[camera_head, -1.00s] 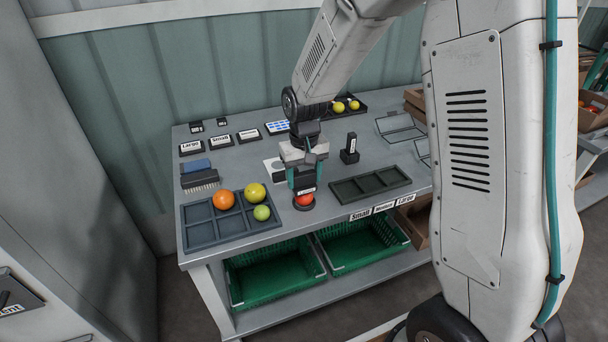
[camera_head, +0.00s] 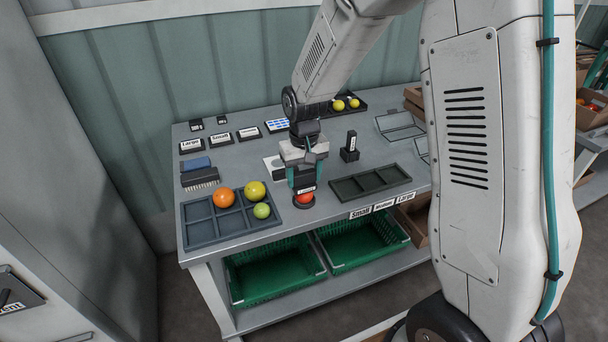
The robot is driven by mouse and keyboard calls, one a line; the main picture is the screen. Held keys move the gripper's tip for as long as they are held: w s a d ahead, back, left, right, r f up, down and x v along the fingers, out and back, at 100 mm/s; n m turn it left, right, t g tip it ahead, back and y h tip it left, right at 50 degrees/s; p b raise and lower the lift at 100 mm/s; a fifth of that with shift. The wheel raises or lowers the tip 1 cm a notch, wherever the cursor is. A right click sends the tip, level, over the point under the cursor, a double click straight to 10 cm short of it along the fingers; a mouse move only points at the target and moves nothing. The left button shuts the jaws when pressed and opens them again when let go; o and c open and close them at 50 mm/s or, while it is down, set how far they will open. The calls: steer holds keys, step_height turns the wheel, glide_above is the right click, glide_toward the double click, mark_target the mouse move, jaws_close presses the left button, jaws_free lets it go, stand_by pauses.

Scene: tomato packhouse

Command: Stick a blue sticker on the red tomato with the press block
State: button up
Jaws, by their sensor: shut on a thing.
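My gripper (camera_head: 305,178) points down over the front of the bench and is shut on a dark press block (camera_head: 305,187) with a white label. The block is right above the red tomato (camera_head: 305,198) and seems to touch its top. The tomato sits on a small dark round base (camera_head: 304,205); its upper part is hidden by the block. I cannot see whether a sticker is on the tomato or under the block. A sheet with blue stickers (camera_head: 278,126) lies at the back of the bench.
A divided tray (camera_head: 203,231) left of my gripper holds orange, yellow and green tomatoes. An empty three-part tray (camera_head: 371,184) lies to the right. A dark upright block (camera_head: 350,149) stands behind it. Green crates (camera_head: 270,281) are below the bench (camera_head: 240,160).

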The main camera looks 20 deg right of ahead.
stand_by(0.3)
steer(key=shift+r, duration=3.45)
